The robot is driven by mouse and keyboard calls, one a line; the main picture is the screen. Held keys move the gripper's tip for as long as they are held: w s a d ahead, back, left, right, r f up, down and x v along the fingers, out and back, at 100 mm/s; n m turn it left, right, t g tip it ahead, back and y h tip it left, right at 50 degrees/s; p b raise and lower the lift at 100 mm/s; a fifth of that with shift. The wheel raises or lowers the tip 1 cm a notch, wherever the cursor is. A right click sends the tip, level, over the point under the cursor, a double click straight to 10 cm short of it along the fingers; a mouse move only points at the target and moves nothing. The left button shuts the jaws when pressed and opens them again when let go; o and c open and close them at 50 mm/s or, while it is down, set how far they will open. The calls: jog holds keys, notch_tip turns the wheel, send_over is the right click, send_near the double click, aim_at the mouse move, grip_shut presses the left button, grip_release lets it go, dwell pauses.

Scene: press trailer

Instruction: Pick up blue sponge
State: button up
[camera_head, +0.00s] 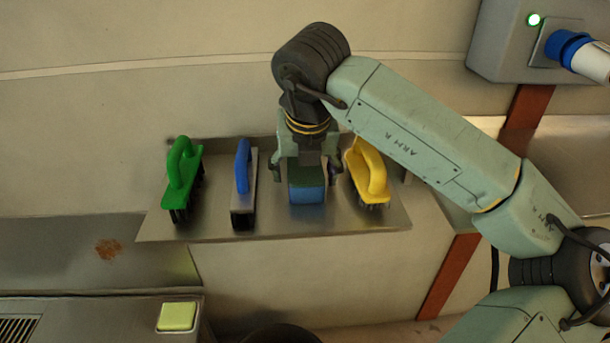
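The blue sponge (307,193) sits on the metal shelf (280,231), with a dark green layer on its top. My gripper (306,178) points down over it, with one finger on its left and one on its right. The fingers look spread, and a gap seems to show between each fingertip and the sponge. The back of the sponge is hidden behind the gripper. I cannot tell how low the fingertips reach.
A yellow-handled brush (371,172) stands close to the gripper's right finger. A blue-handled trowel (243,187) and a green-handled brush (183,178) stand to the left. The wall is behind. A yellow-green block (177,316) lies on the lower left counter.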

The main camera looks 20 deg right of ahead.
jog(key=c, duration=0.6)
jog(key=shift+c, duration=0.2)
jog(key=shift+r+p, duration=0.55)
jog(key=shift+p, duration=0.3)
notch_tip(320, 180, up, 9)
jog(key=shift+r+b, duration=0.2)
jog(key=shift+b, duration=0.5)
jog(key=shift+o, duration=0.6)
jog(key=c, duration=0.4)
jog(key=shift+s, duration=0.1)
